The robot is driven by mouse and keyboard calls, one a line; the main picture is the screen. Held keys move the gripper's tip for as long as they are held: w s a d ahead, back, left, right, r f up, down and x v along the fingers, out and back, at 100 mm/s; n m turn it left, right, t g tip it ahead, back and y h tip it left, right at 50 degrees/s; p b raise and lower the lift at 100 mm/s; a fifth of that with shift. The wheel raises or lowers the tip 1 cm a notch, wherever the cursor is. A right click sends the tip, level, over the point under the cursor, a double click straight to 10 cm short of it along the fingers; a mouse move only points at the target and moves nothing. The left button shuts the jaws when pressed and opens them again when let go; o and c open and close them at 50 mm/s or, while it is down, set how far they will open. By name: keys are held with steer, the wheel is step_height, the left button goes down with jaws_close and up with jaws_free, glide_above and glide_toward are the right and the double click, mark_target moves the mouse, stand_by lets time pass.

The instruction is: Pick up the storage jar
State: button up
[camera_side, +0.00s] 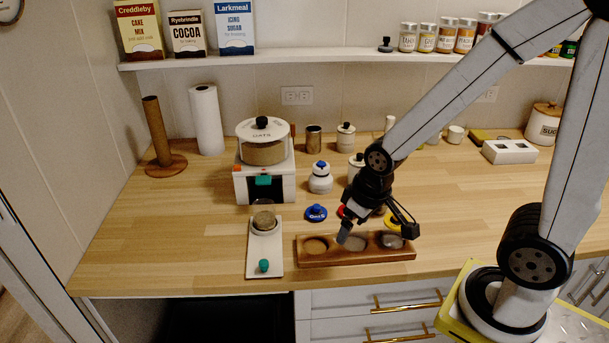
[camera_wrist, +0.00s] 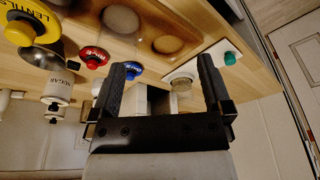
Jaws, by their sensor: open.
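I cannot tell which container is the storage jar. A wide clear jar with a white OATS lid (camera_side: 263,140) sits on a white stand. A small white jar with a blue top (camera_side: 320,178) stands upright to its right, and another white jar with a dark knob (camera_side: 346,136) stands behind. A SUGAR canister (camera_side: 542,124) is at the far right. A white jar labelled SUGAR (camera_wrist: 57,90) also shows in the wrist view. My gripper (camera_side: 376,234) is open and empty above the wooden tray; its two fingers (camera_wrist: 168,66) are apart in the wrist view.
The wooden tray (camera_side: 309,257) has round hollows. A blue lid (camera_side: 316,213) and a yellow lid (camera_side: 394,220) lie behind it. A white board (camera_side: 263,252) with a small cup lies to its left.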

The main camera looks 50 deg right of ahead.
mark_target(264, 210)
steer(key=w+a+f+m+y, duration=0.1)
steer(key=w+m+y, duration=0.1)
steer(key=m, duration=0.4)
steer(key=w+a+f+m+y, duration=0.1)
steer(key=w+m+y, duration=0.2)
steer(key=m, duration=0.3)
steer(key=w+a+f+m+y, duration=0.1)
steer(key=w+f+m+y, duration=0.1)
steer(key=m, duration=0.3)
steer(key=shift+w+a+m+y, duration=0.2)
steer(key=shift+w+m+y, duration=0.2)
steer(key=shift+w+y, duration=0.3)
steer(key=w+d+m+t, duration=0.1)
steer(key=w+m+t, duration=0.1)
steer(key=w+d+m+t, duration=0.2)
steer(key=w+m, duration=0.1)
steer(key=w+d+m+t+y, duration=0.1)
steer(key=w+m+t, duration=0.1)
steer(key=w+m, duration=0.1)
steer(key=shift+w+d+f, duration=0.1)
steer(key=shift+d, duration=0.05)
steer(key=shift+w+d+m+t, duration=0.5)
steer(key=shift+m, duration=0.1)
steer(key=shift+x, duration=3.9)
steer(key=shift+a, duration=0.1)
steer(key=c, duration=1.2)
